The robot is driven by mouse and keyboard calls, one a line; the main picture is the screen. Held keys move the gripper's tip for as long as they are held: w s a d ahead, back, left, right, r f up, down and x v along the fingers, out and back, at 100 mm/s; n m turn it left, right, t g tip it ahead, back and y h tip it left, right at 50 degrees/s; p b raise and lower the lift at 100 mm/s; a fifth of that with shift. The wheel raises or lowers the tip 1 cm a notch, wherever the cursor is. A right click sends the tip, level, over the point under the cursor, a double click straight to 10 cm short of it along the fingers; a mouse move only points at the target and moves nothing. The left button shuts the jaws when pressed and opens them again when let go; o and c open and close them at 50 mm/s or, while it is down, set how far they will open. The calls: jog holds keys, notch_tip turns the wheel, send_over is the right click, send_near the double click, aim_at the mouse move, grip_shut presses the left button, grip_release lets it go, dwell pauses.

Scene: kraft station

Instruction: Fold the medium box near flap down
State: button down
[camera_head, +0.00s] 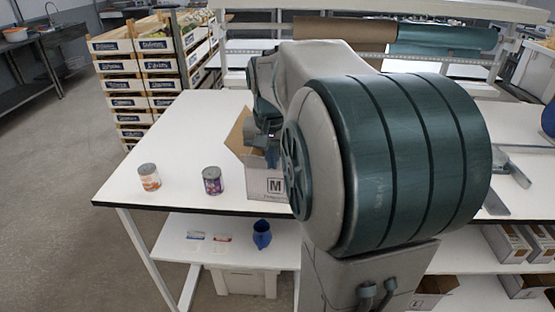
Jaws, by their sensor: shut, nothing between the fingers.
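The medium box (267,187), grey-white with a black "M" label on its front, stands on the white table. It is largely hidden behind my arm. A brown cardboard flap (238,132) stands up and tilts outward on its left side. The near flap cannot be made out clearly. My gripper (262,142) is over the box's top at the near left part, small and partly covered by my arm. It is shut and empty. I cannot tell whether it touches a flap.
Two cans, one orange and white (149,177) and one purple (212,180), stand on the white table (160,130) left of the box. Stacked crates (140,75) stand behind. Brown and teal rolls (440,38) hang at the back.

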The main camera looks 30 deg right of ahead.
jog(key=shift+w+d+r+p, duration=0.1)
jog(key=shift+w+d+p, duration=0.35)
jog(key=shift+w+d, duration=0.4)
jog(key=shift+w+d+r+p, duration=0.1)
jog(key=shift+w+d+p, duration=0.4)
jog(key=shift+w, duration=0.5)
jog(key=shift+w+d+f, duration=0.15)
jog(key=shift+w+d, duration=0.15)
jog(key=shift+d, duration=0.1)
jog(key=w+d, duration=0.1)
jog(key=w+d+f, duration=0.1)
jog(key=w, duration=0.1)
jog(key=shift+d+f+p, duration=0.15)
jog(key=shift+p, duration=0.2)
